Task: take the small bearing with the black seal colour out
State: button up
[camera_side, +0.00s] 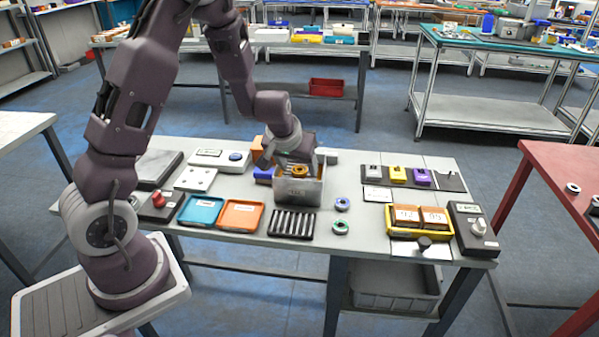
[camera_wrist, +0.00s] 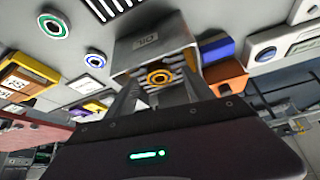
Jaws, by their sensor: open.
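A grey metal box (camera_side: 299,190) stands near the middle of the table. It also shows in the wrist view (camera_wrist: 150,43), with a label on its wall. An orange-ringed bearing (camera_side: 299,171) is in it; in the wrist view the orange bearing (camera_wrist: 159,78) shows between my fingers. My gripper (camera_side: 293,160) is open at the box's mouth, its fingers either side of that bearing and apparently not holding it. I cannot make out a black-sealed bearing; the box's inside is partly hidden. Outside the box lie a blue-ringed bearing (camera_side: 342,204) and a green-ringed bearing (camera_side: 340,227).
A black rack of metal rods (camera_side: 291,223) lies in front of the box. A blue tray (camera_side: 201,211) and an orange tray (camera_side: 241,215) are to its left. A yellow tray (camera_side: 392,232) and a grey control box (camera_side: 473,229) stand at right. Bare tabletop surrounds the loose bearings.

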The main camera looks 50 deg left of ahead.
jog(key=shift+w+a+f, duration=0.1)
jog(key=shift+f, duration=0.15)
grip_shut()
jog(key=shift+r, duration=0.1)
